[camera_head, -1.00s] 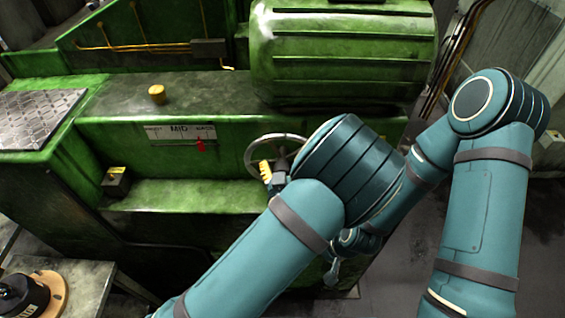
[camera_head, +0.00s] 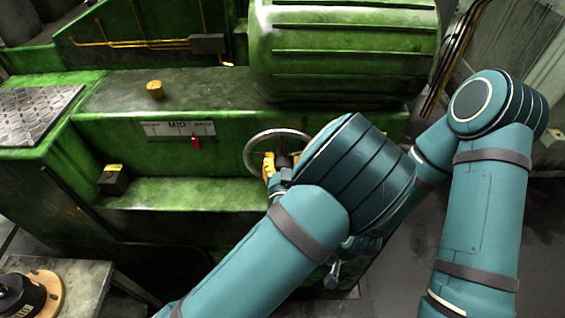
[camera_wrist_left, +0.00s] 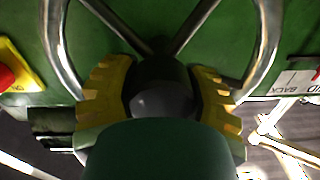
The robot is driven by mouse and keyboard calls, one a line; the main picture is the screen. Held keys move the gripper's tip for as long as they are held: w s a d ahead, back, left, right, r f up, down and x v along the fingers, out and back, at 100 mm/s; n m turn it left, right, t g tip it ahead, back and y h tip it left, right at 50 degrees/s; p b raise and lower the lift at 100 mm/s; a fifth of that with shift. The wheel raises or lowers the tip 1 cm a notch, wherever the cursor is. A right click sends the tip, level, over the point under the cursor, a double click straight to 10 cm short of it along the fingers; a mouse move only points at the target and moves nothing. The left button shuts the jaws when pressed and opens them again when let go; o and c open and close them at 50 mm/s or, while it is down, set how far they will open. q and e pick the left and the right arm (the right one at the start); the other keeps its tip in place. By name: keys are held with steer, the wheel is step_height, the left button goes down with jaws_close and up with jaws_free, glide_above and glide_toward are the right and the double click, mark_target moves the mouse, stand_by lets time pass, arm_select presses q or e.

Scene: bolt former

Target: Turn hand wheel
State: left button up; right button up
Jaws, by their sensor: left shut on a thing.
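The metal hand wheel (camera_head: 250,147) is on the front of the green machine in the head view, partly hidden by my left arm. Its rim (camera_wrist_left: 268,40) and spokes show in the left wrist view. My left gripper (camera_head: 272,167) is at the wheel's middle. In the left wrist view the yellow fingers of this gripper (camera_wrist_left: 160,90) close from both sides on the dark hub (camera_wrist_left: 158,72) where the spokes meet.
A large ribbed green housing (camera_head: 345,50) is above the wheel. A red button on a yellow box (camera_wrist_left: 10,72) shows at the left of the wrist view. A small table (camera_head: 90,280) with a black, wood-based object (camera_head: 25,295) stands at lower left.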

arm_select(q)
steer(key=m+b, duration=0.1)
steer(key=m, duration=0.5)
steer(key=shift+d+f+m, duration=0.1)
steer(key=shift+m, duration=0.2)
steer(key=m, duration=0.5)
steer(key=shift+m, duration=0.3)
steer(key=o, duration=1.3)
steer(key=shift+o, duration=0.2)
steer(key=s, duration=1.2)
steer(key=shift+f, duration=0.1)
